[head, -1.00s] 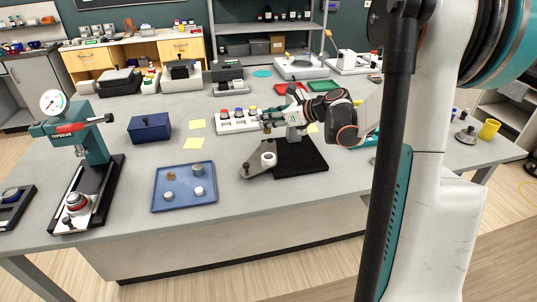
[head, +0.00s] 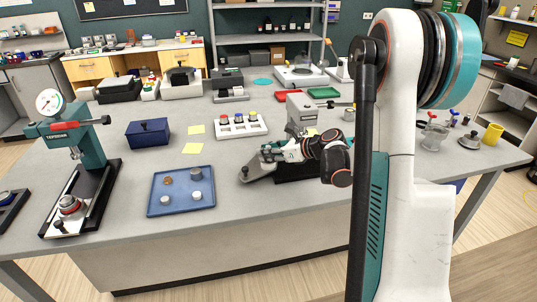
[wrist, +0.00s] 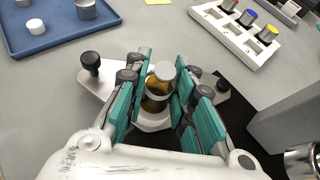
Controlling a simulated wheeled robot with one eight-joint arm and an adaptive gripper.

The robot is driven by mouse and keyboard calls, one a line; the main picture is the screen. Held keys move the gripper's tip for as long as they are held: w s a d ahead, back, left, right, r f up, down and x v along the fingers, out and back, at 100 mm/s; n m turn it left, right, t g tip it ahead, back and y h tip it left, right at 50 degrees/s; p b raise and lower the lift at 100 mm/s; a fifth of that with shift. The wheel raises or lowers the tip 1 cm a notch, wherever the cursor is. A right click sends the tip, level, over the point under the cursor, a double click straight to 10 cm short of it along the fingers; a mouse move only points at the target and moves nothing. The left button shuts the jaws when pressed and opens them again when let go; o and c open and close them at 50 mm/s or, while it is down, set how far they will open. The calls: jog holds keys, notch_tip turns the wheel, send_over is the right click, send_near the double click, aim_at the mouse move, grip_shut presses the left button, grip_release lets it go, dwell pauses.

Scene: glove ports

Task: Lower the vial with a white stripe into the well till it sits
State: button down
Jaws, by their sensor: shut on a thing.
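My gripper (wrist: 160,88) is shut on the vial (wrist: 155,104), an amber vial with a white stripe and a pale grey cap, between its teal fingers in the wrist view. The vial looks about upright. A white ring (wrist: 153,125), which appears to be the well, shows just below it on a grey metal plate (wrist: 118,87). I cannot tell whether the vial's bottom is inside the ring or above it. In the head view my gripper (head: 268,153) is low over the plate (head: 258,174), and its fingers hide the vial and ring.
A grey upright block (head: 302,116) stands on a black base (head: 298,172) close to my gripper. A white rack (head: 240,128) with several colour-topped vials stands behind. A blue tray (head: 181,203) with small parts lies to the left. Bare table separates tray and plate.

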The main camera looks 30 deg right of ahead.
jog(key=c, duration=1.4)
grip_release()
jog(key=shift+f, duration=0.15)
jog(key=shift+o, duration=0.2)
